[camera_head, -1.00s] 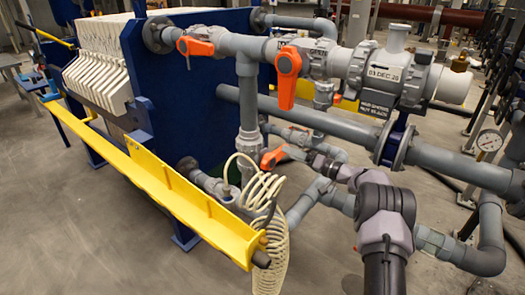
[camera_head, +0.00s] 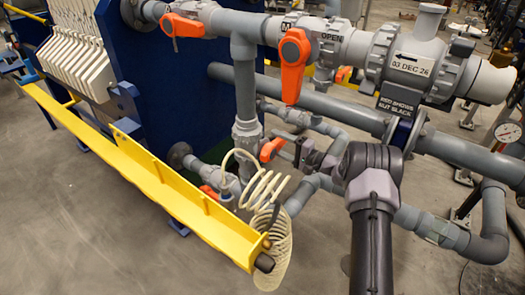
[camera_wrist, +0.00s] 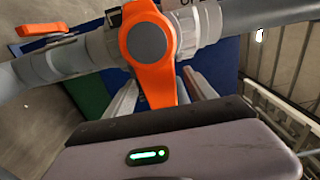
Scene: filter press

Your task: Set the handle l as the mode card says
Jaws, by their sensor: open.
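A large orange handle (camera_head: 293,65) hangs down from a grey valve beside a tag with OPEN on it. No letter shows which is handle l, and I cannot make out a mode card. My gripper (camera_head: 303,152) is below the large handle. In the wrist view its open fingers (camera_wrist: 162,100) stand either side of the lower end of a hanging orange handle (camera_wrist: 150,45), which appears to be the large one. Contact cannot be told.
A yellow rail (camera_head: 170,190) runs along the front left, with a cream coiled hose (camera_head: 270,230) at its end. Grey pipes (camera_head: 450,155) cross close to my arm. A blue plate (camera_head: 160,90) stands behind the valves. The floor at lower left is clear.

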